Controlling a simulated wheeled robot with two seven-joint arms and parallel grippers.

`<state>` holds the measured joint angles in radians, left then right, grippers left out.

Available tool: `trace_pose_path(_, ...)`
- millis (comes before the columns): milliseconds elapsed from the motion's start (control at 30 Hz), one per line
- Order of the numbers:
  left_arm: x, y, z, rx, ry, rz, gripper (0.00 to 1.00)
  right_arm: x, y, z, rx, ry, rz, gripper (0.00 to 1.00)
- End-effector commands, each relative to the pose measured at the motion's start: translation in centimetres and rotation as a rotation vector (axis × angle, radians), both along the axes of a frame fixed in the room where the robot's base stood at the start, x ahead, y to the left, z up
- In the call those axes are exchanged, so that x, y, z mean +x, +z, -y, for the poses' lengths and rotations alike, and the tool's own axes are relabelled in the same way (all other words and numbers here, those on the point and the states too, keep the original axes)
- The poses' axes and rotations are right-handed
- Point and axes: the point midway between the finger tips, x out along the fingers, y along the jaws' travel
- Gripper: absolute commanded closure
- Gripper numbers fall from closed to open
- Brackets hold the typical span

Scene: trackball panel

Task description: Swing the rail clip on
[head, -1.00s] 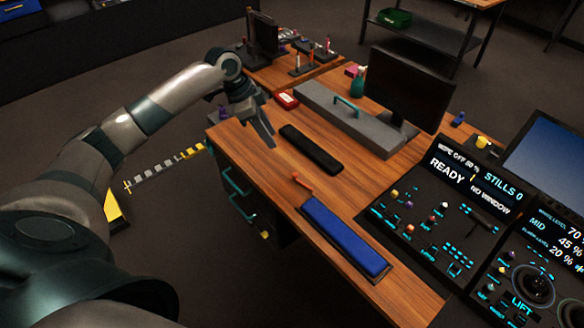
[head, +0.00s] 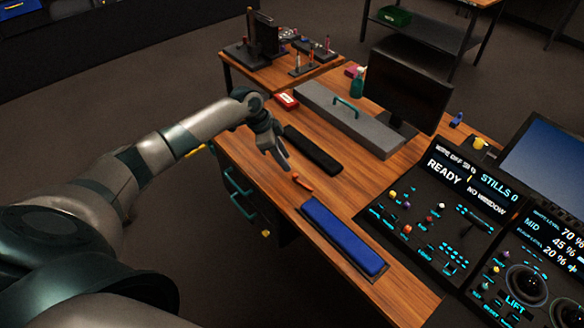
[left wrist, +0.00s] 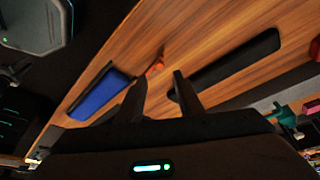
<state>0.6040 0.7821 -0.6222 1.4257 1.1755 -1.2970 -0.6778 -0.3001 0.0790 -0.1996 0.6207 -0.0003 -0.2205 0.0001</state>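A small orange piece (head: 302,182), which looks like the rail clip, is on the wooden desk near the far end of a blue pad (head: 343,236). In the left wrist view the orange piece (left wrist: 155,66) shows just beyond my fingertips, with the blue pad (left wrist: 100,92) beside it. My left gripper (head: 284,163) is above the desk, short of the orange piece and apart from it. Its two fingers (left wrist: 160,83) stand apart with nothing between them. How the orange piece is fixed is too small to tell. My right gripper is not in view.
A black pad (head: 313,150) lies right beside my left gripper. A grey case (head: 350,120) with a teal handle and a monitor (head: 408,87) stand farther back. A control panel (head: 440,215) fills the right. Bare desk (head: 260,180) lies left of the orange piece.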

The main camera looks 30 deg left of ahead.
Motion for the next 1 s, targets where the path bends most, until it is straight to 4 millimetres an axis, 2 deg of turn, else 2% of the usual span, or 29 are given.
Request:
trace_pose_path(200, 0.7, -3.4, 1.3, 0.0, 0.001, -0.004, 0.66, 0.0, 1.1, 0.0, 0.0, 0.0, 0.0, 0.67)
trace_pose_path(400, 1.3, -5.6, 2.0, 0.0, 0.0, -0.001, 0.66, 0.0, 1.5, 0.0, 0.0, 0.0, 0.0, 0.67)
trace_pose_path(600, 1.5, -6.4, 2.2, 0.001, 0.0, -0.001, 0.66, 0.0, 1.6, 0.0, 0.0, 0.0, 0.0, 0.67)
trace_pose_path(867, 1.5, -6.5, 2.2, 0.001, 0.0, -0.001, 0.66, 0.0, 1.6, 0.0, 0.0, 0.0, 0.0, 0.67)
trace_pose_path(1000, 1.5, -6.5, 2.2, 0.001, 0.0, -0.001, 0.97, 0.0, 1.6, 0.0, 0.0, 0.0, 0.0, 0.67)
